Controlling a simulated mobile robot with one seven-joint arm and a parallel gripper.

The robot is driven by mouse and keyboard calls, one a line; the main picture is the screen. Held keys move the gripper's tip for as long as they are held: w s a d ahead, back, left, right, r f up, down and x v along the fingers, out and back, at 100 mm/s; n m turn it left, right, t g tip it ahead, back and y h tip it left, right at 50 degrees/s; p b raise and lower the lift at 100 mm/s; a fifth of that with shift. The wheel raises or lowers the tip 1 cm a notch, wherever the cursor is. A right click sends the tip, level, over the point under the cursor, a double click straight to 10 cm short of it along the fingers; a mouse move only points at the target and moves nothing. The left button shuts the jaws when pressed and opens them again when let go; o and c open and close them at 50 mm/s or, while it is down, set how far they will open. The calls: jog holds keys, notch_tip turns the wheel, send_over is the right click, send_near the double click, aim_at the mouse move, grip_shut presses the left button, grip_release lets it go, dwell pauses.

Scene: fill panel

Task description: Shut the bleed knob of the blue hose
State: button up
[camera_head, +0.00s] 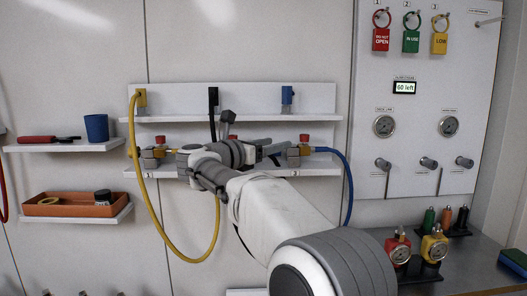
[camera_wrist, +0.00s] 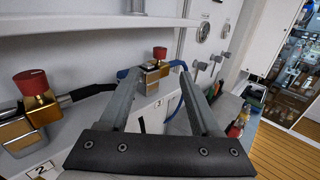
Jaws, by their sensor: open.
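The blue hose (camera_head: 348,190) runs right and down from a brass fitting (camera_head: 294,156) at the right end of the lower wall shelf. Its red bleed knob (camera_head: 305,138) sits on top of that fitting. In the wrist view the red knob (camera_wrist: 160,53) stands above the brass block (camera_wrist: 152,73), and the blue hose (camera_wrist: 178,64) leaves to the right. My gripper (camera_head: 279,149) is open and empty, just left of this fitting in the head view. In the wrist view my gripper's fingertips (camera_wrist: 157,76) frame the fitting, with the knob slightly above them. Contact cannot be told.
Another red knob (camera_wrist: 34,82) on a brass fitting with a black hose is at left in the wrist view. The yellow hose (camera_head: 133,120) hangs at left. The upper shelf (camera_head: 180,118) is above my gripper. A gauge panel (camera_head: 425,120) stands at right.

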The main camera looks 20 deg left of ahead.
jog(key=shift+v, duration=1.7)
